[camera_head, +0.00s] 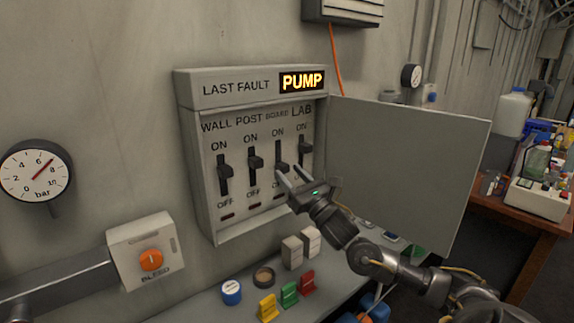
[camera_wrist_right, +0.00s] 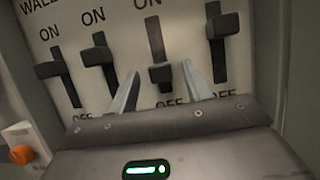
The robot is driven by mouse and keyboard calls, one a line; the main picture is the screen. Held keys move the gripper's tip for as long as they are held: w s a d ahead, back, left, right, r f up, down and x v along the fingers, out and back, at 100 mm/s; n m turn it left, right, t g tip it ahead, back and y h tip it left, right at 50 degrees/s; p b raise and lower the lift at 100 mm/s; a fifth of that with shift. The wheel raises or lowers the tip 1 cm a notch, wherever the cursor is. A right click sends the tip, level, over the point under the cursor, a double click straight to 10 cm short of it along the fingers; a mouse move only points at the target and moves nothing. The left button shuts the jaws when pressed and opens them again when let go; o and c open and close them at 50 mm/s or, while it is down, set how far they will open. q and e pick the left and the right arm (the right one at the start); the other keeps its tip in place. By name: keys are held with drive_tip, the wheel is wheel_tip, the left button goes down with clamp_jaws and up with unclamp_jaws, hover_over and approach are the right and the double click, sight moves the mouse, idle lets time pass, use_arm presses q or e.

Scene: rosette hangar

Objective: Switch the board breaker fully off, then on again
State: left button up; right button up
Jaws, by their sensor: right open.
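The breaker board (camera_head: 204,190) is an open grey wall box with four labelled levers: WALL, POST, BOARD and LAB. The board breaker (camera_head: 281,168) is the third lever from the left. In the right wrist view its black handle (camera_wrist_right: 160,76) sits at the low end of its slot, close to the OFF label. The other handles sit higher in their slots. My right gripper (camera_head: 291,175) is open in front of the board lever. In the wrist view its two fingers (camera_wrist_right: 158,88) stand either side of that handle; contact cannot be told. My left gripper is out of view.
The box's door (camera_head: 410,165) stands open to the right, behind my right arm. A lit display (camera_head: 302,81) reads PUMP. A BLEED knob (camera_head: 151,260) is at lower left. Below are coloured blocks (camera_head: 289,294) and a blue-sided roll (camera_head: 231,292) on a ledge.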

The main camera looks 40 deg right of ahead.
drive_tip(key=shift+x, duration=0.95)
clamp_jaws()
drive_tip(key=shift+r, duration=0.1)
